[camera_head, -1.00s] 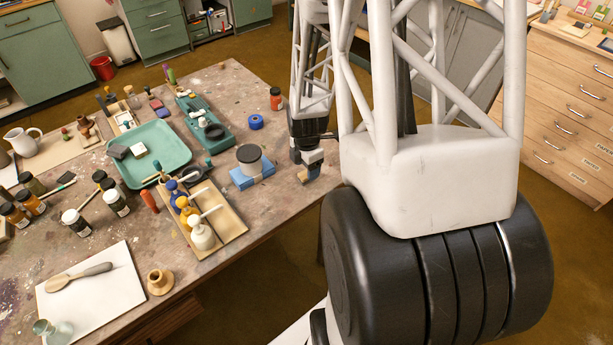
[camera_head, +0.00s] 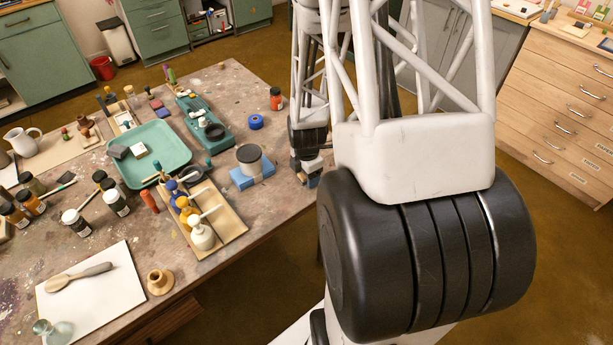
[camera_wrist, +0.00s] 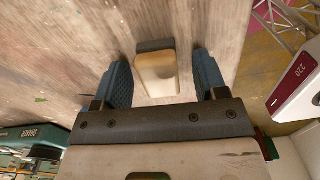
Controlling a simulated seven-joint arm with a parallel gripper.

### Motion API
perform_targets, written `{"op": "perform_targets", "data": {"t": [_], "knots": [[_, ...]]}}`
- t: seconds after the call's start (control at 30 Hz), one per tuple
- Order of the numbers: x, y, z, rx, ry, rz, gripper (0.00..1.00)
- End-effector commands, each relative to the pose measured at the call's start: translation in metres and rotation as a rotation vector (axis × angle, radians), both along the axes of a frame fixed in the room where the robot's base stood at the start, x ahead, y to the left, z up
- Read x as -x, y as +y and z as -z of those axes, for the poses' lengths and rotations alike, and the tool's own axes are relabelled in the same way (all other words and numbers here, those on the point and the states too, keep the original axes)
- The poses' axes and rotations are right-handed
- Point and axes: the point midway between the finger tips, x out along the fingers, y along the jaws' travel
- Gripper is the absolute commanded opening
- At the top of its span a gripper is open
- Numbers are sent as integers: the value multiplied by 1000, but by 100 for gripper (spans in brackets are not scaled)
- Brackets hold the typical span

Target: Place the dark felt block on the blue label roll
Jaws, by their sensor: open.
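A small block with a pale wooden body and a dark strip along its far end (camera_wrist: 157,72) lies on the table between my open fingers in the wrist view. The dark strip looks like the felt, though its material is hard to tell. My gripper (camera_wrist: 160,62) is open with one blue finger on each side of the block, apart from it. In the head view my gripper (camera_head: 309,178) is low over the table's right edge and mostly hides the block. The blue label roll (camera_head: 256,122) lies flat on the table, behind and left of my gripper.
An orange jar (camera_head: 276,98) stands behind the roll. A teal tray (camera_head: 172,166) holds a dark grey block (camera_head: 119,151) and a white one. Bare table lies between roll and gripper.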

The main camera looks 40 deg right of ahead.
Motion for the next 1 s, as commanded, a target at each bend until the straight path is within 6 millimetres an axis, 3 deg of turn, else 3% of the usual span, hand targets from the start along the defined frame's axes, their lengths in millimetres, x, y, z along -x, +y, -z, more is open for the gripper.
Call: {"op": "perform_targets", "data": {"t": [0.07,0.4,0.77,1.0], "knots": [[0,0,0,0,0,0,63],[0,0,0,0,0,0,11],[0,0,-2,0,0,0,9],[0,0,-14,1,-2,0,9]]}}
